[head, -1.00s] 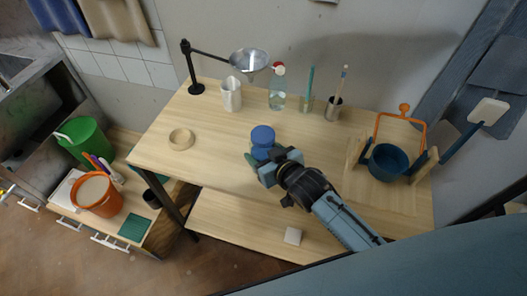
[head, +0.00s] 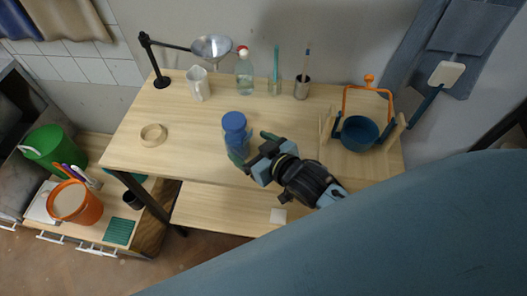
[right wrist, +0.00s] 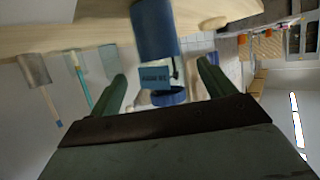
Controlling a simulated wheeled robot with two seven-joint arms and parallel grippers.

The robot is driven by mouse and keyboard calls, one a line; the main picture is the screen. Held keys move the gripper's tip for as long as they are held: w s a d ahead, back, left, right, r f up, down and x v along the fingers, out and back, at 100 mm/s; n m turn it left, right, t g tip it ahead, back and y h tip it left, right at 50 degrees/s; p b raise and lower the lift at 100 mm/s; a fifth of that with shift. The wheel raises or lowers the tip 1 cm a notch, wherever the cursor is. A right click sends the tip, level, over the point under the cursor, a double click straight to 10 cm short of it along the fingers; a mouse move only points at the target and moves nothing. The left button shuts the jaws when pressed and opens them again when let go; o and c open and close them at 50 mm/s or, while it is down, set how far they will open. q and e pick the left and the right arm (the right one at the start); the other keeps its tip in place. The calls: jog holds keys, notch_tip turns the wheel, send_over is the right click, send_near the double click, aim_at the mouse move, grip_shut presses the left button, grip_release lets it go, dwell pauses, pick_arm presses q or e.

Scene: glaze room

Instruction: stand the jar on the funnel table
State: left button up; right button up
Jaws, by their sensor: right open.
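The jar (head: 236,142) is blue with a blue lid and stands upright on the light wooden funnel table (head: 190,150). The metal funnel (head: 212,46) hangs from a black stand at the table's back left. My right gripper (head: 251,147) is open at the jar's lower-right side, its green fingers pointing at the jar. My left gripper is not in view.
A white mug (head: 198,86), a bottle (head: 245,76) and two brush holders (head: 302,89) line the back. A tape-like ring (head: 153,134) lies left. A dark blue pot (head: 359,132) sits right of my gripper. The table between ring and jar is clear.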

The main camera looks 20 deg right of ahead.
jog(key=shift+v, duration=2.45)
